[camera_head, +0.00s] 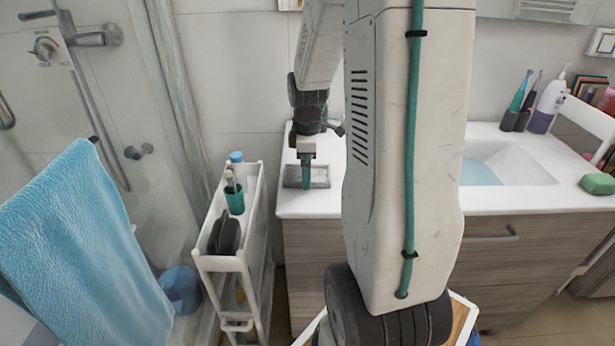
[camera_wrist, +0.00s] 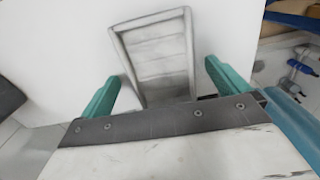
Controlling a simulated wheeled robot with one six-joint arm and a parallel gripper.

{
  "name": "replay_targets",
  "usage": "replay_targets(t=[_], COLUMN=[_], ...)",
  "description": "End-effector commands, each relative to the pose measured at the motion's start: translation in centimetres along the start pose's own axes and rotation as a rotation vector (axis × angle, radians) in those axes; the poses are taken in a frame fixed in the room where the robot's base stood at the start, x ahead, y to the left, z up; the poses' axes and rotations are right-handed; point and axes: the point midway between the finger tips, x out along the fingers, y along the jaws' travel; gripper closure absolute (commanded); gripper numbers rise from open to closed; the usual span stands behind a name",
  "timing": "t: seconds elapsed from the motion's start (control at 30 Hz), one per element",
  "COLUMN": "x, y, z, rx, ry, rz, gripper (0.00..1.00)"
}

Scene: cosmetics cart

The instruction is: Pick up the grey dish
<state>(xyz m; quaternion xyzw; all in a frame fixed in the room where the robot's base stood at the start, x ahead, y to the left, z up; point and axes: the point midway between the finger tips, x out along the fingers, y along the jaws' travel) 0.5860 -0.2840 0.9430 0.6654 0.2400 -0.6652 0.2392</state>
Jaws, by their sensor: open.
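The grey dish (camera_head: 319,176) is a shallow rectangular tray with a ribbed inside. It lies on the left end of the white counter. In the wrist view the dish (camera_wrist: 152,47) sits between and beyond my two green fingertips, and its near end is partly hidden by the gripper body. My gripper (camera_head: 306,172) points down at the dish in the head view and covers part of it. In the wrist view my gripper (camera_wrist: 166,90) is open, with a finger to each side of the dish. I cannot tell whether the fingertips touch it.
A white slim cart (camera_head: 222,262) with a green cup (camera_head: 234,200) and a dark bag (camera_head: 224,234) stands left of the counter. A sink (camera_head: 505,163), bottles and a green soap (camera_head: 597,184) are at the right. A blue towel (camera_head: 85,250) hangs at the left.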

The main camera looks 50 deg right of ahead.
Motion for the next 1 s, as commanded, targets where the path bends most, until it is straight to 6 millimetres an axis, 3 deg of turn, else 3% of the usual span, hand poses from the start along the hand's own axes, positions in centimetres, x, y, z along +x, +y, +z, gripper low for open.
replay_targets(t=[0.33, 0.5, 0.83, 1.0], x=[0.9, 0.9, 0.8, -0.3], y=[0.0, 0.0, 0.0, 0.1], z=[0.0, 0.1, 0.1, 0.0], rx=[0.001, 0.001, 0.001, 0.001], ry=[0.000, 0.000, 0.000, 0.001], rz=[0.001, 0.000, 0.001, 0.003], gripper=[0.00, 0.47, 0.47, 0.47])
